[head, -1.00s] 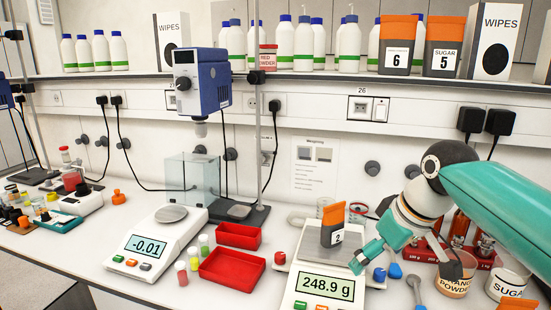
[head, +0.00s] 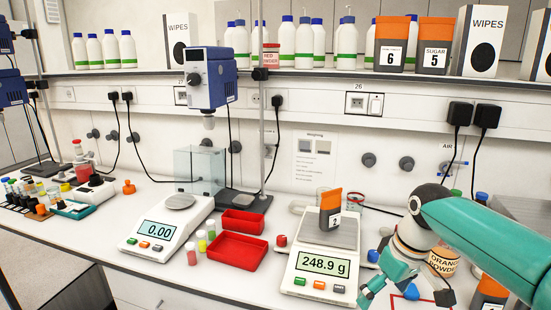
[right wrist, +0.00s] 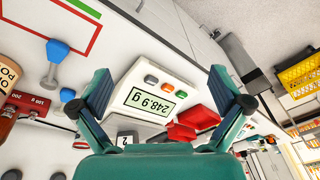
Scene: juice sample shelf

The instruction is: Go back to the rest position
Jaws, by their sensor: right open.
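My right gripper (head: 408,288) is at the lower right of the head view, right of the right-hand scale (head: 318,262). In the right wrist view my right gripper (right wrist: 158,76) has its two teal fingers wide apart with nothing between them; the scale (right wrist: 152,98) lies beyond them. A grey container with an orange lid, labelled 2 (head: 330,218), stands on that scale's pan, apart from the gripper. The display reads 248.9 g. My left gripper is in neither view.
A second scale (head: 165,225) reads 0.00 at the left. Red trays (head: 237,248) and small vials lie between the scales. An orange powder tub (head: 442,262) stands close behind my right gripper. Bottles and labelled containers line the shelf (head: 290,73) above.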

